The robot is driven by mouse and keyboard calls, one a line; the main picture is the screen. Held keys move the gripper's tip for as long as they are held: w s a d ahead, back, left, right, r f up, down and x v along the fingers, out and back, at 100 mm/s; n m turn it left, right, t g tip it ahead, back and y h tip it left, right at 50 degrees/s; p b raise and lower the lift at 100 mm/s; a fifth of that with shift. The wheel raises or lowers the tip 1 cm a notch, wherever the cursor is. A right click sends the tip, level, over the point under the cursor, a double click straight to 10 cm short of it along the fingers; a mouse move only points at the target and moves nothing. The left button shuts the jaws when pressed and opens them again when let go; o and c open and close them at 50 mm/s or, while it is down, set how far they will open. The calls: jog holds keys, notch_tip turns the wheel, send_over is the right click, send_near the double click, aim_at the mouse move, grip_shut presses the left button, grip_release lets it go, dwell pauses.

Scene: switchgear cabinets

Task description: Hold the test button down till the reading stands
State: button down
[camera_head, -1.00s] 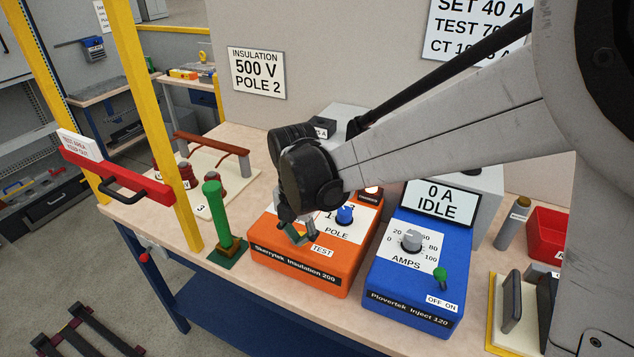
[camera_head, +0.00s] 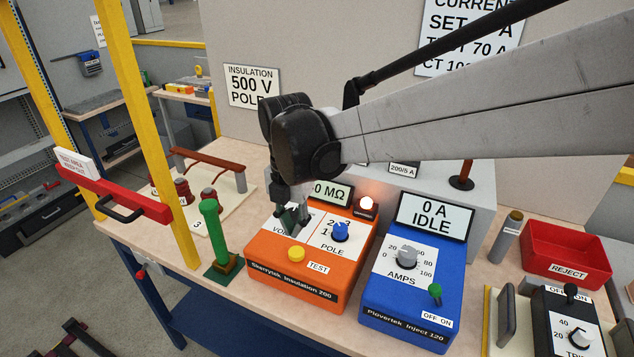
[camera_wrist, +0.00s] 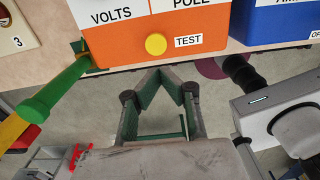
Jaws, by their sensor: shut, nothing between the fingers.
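The orange insulation tester (camera_head: 300,288) stands on the bench. Its round yellow test button (camera_head: 296,254) is beside the TEST label and fully uncovered; it also shows in the wrist view (camera_wrist: 156,44). My gripper (camera_head: 293,222) is shut and empty, over the tester's VOLTS area behind the button, and covers part of that dial. In the wrist view my fingertips (camera_wrist: 162,71) meet just below the button in the picture, with a gap between. The tester's display (camera_head: 331,193) reads 0 MΩ, its left edge partly hidden. A lamp (camera_head: 366,204) beside it glows.
The blue injection set (camera_head: 405,295) stands close on the right, its display (camera_head: 433,216) showing 0 A IDLE. A green upright handle (camera_head: 213,230) stands close on the left, near a yellow post (camera_head: 150,140). A red reject bin (camera_head: 563,258) is farther right.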

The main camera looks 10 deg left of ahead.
jog(key=shift+r, duration=2.4)
jog(key=s+d+m+t+y+b, duration=0.1)
jog(key=s+d+m+t+b, duration=0.3)
jog(key=d+m, duration=1.35)
jog(key=s+d+f+m+t+b, duration=0.1)
jog(key=s+d+f+m, duration=0.2)
jog(key=s+d+m, duration=0.2)
jog(key=s+d+f+m+t+h, duration=0.1)
jog(key=s+d+f+m+t, duration=0.1)
jog(key=d+m, duration=0.7)
jog(key=s+f+m, duration=0.1)
jog(key=s, duration=0.1)
jog(key=shift+s+f+b, duration=0.15)
jog(key=shift+s+b, duration=0.2)
jog(key=shift+s, duration=0.05)
